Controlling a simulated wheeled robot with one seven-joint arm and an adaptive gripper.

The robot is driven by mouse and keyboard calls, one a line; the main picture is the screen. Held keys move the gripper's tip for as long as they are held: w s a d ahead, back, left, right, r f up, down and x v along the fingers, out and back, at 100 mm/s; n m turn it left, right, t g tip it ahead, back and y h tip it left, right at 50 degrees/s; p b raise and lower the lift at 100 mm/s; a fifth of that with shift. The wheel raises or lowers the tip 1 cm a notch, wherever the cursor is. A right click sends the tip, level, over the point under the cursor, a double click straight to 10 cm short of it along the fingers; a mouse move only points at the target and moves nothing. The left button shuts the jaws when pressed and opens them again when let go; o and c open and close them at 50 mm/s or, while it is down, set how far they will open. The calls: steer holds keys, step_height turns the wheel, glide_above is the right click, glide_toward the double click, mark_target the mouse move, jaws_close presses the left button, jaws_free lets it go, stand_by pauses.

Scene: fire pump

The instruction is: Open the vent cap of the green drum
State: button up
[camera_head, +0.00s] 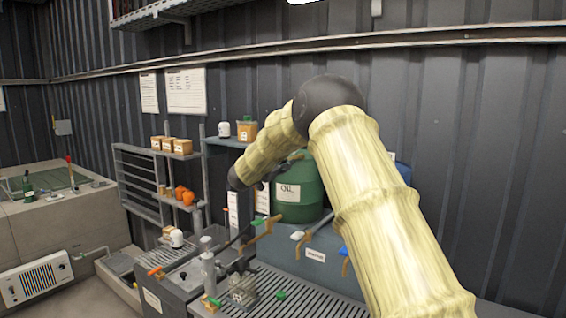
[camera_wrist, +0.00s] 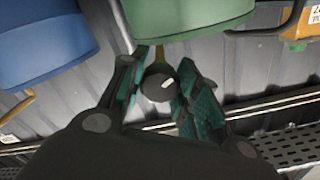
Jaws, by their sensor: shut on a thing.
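The green drum (camera_head: 298,190), labelled as oil, stands on a grey block behind my arm. My forearm hides its upper left part. In the wrist view the green drum (camera_wrist: 185,12) fills the top middle. My gripper (camera_wrist: 163,92) has its two teal-padded fingers closed around a dark round part (camera_wrist: 160,84) with a small white mark, just below the drum's edge. This part looks like the vent cap, but the view does not settle it. I cannot see whether it is open. In the head view the fingers are not clearly visible.
A blue drum (camera_wrist: 42,45) stands beside the green one. Taps with coloured handles (camera_head: 262,232) jut out in front above a slatted grate (camera_head: 300,298). Shelves (camera_head: 140,180) with small containers stand to the left. A corrugated wall (camera_head: 480,150) closes the back.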

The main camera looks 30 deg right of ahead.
steer(key=shift+f, duration=0.2)
steer(key=o, duration=1.1)
steer(key=shift+r, duration=0.1)
steer(key=shift+c, duration=0.2)
steer(key=v, duration=1.2)
